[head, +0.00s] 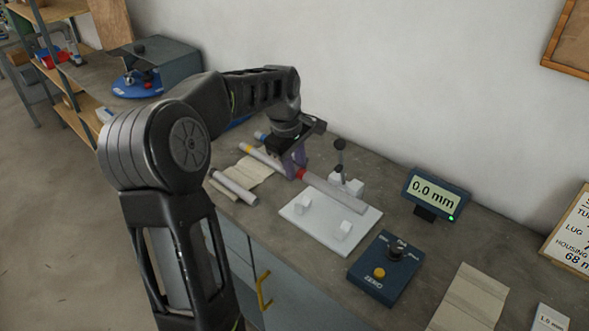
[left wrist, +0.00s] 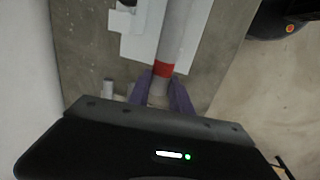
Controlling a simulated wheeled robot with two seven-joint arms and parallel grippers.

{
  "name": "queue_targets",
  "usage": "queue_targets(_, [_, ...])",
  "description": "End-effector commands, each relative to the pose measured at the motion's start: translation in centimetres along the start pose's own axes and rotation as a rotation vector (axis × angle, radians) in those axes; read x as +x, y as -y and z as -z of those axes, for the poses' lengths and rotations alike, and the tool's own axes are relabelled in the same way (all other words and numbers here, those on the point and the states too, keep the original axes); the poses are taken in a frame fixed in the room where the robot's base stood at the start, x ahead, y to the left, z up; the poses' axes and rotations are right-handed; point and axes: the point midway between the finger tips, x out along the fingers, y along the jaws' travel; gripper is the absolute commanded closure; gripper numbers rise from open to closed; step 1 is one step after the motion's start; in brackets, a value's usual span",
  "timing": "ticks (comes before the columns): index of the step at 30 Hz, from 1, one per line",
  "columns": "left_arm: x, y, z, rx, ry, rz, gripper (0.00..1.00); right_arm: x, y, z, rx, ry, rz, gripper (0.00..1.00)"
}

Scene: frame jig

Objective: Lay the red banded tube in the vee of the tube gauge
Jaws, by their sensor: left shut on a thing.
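The red banded tube (head: 334,194) is grey with a red band near one end. My left gripper (head: 294,168) has its purple fingers shut on the tube at the banded end. In the left wrist view the fingers (left wrist: 161,85) are on both sides of the tube (left wrist: 178,30), just beside the red band (left wrist: 164,69). The tube gauge is a white plate (head: 318,235) with small white blocks and a dark upright probe (head: 340,152). The tube extends over its back part; I cannot tell whether it touches the blocks. My right gripper is not in view.
A blue box with a yellow button (head: 384,270) and a display reading 0.0 mm (head: 436,191) stand right of the gauge. A grey tube (head: 234,187) and a yellow banded tube (head: 262,157) lie left. A beige cloth (head: 468,297) lies front right. The wall is behind.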

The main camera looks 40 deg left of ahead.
Motion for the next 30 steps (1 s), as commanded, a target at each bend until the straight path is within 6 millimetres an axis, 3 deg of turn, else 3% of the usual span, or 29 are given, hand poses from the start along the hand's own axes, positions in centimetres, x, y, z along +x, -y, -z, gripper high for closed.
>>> queue_targets(14, [0.4, 0.1, 0.0, -0.002, 0.000, -0.003, 1.00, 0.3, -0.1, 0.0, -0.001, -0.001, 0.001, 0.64])
queue_targets(30, [5.3, 1.1, 0.0, -0.002, 0.001, -0.002, 1.00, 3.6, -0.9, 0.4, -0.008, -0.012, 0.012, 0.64])
